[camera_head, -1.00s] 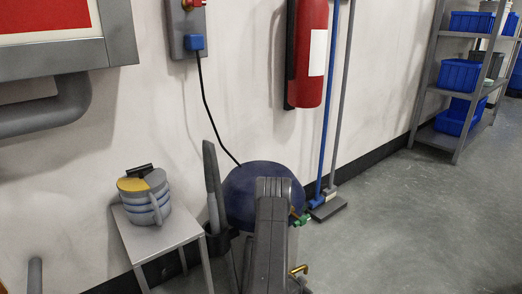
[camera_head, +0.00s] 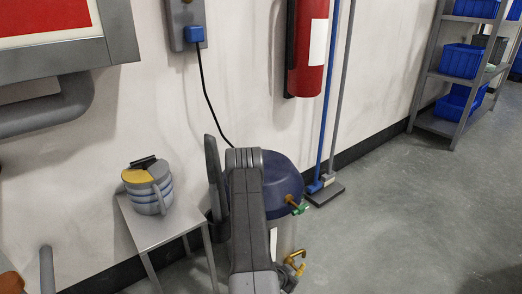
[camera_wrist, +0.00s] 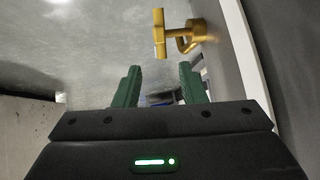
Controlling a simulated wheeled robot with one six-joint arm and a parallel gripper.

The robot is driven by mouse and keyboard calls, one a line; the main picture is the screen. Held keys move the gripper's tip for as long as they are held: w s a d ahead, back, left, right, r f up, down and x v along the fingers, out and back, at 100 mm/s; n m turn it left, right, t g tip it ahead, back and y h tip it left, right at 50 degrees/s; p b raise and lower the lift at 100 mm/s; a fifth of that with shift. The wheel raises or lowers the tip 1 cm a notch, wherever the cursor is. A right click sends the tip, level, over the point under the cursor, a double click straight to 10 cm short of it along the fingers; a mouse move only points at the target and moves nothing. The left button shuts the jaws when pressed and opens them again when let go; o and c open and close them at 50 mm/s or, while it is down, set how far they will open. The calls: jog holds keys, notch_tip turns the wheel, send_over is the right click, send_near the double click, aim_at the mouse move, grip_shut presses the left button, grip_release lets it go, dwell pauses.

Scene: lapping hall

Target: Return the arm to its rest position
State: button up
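My gripper (camera_wrist: 159,70) shows in the wrist view with its two green fingers apart. Nothing is held between them. A brass tap (camera_wrist: 180,35) lies beyond the fingertips, apart from them. In the head view my grey arm (camera_head: 248,220) stands at the bottom middle, in front of a tank with a dark blue top (camera_head: 282,180). The brass tap also shows low on the tank in the head view (camera_head: 296,262), just right of my arm.
A small grey table (camera_head: 158,228) carries a banded container (camera_head: 148,188) at left. A fire extinguisher (camera_head: 308,50) hangs on the wall. Blue and grey poles (camera_head: 327,110) lean beside it. A shelf with blue bins (camera_head: 461,60) stands far right. The floor at right is clear.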

aim_at(300, 269)
jog(key=b+x, duration=0.5)
jog(key=x, duration=0.9)
jog(key=shift+f, duration=0.25)
jog(key=shift+w+r+g+y+p, duration=0.1)
jog(key=shift+r+g+y+p, duration=0.2)
jog(key=shift+r+y+p, duration=0.15)
jog(key=shift+d+g+y+p, duration=0.1)
jog(key=shift+g+y+p, duration=0.45)
jog(key=shift+p, duration=0.45)
jog(key=g+p, duration=0.1)
jog(key=p, duration=0.1)
jog(key=shift+y+p, duration=0.3)
jog(key=shift+y, duration=0.1)
jog(key=p, duration=0.2)
jog(key=shift+y+p, duration=0.3)
jog(key=shift+r, duration=0.2)
jog(key=p+v, duration=0.3)
jog(key=v, duration=1)
jog(key=s+a+f+n+g+y+b, duration=0.2)
jog(key=s+a+f+n+g, duration=0.2)
jog(key=f, duration=0.3)
jog(key=shift+s+a+f+n, duration=0.3)
jog(key=shift+s+a+n, duration=0.2)
jog(key=shift+a+n, duration=0.15)
